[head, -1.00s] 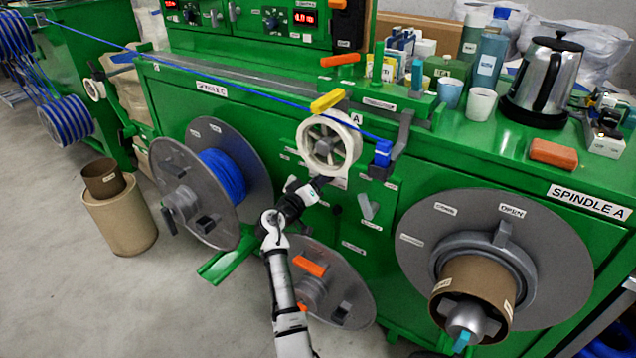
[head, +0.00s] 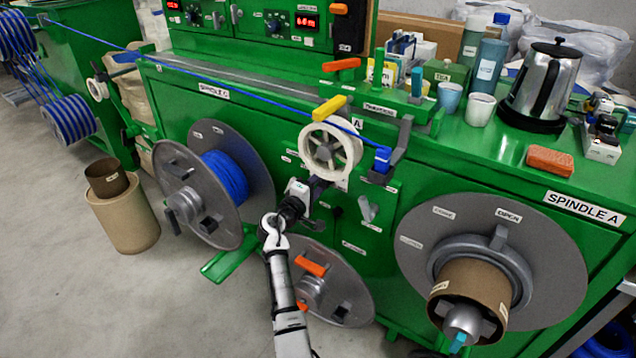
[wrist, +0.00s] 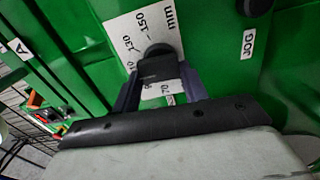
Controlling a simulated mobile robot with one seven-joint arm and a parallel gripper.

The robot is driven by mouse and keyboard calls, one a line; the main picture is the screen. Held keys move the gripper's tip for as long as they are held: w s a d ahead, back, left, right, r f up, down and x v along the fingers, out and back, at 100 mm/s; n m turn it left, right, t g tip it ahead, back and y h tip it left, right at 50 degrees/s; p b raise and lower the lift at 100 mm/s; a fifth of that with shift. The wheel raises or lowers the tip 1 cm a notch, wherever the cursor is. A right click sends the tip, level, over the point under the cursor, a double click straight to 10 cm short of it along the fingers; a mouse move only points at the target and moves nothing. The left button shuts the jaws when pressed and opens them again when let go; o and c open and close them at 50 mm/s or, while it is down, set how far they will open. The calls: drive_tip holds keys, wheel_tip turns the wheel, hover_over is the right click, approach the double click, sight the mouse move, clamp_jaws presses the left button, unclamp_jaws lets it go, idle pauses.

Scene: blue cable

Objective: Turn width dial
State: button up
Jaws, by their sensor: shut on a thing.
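The width dial (wrist: 158,62) is a dark knob on a white scale plate (wrist: 132,32) in the wrist view. The fingers cover the lower part of the plate. In the head view my gripper (head: 318,186) is at the green machine front, just below the white spoked wheel (head: 330,151). The dial is hidden there.
A JOG label (wrist: 248,43) and a black knob (wrist: 254,6) are right of the plate. A blue cable reel (head: 226,177) stands left of my arm, a lower grey disc (head: 345,280) beside it. Spindle A (head: 490,262) is at right.

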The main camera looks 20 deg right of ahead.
drive_tip(key=shift+n, duration=0.3)
idle(0.4)
drive_tip(key=o, duration=1)
drive_tip(key=shift+a, duration=0.15)
drive_tip(key=b+v, duration=0.1)
drive_tip(key=v, duration=1.2)
drive_tip(key=shift+s+a, duration=0.2)
drive_tip(key=shift+s, duration=0.05)
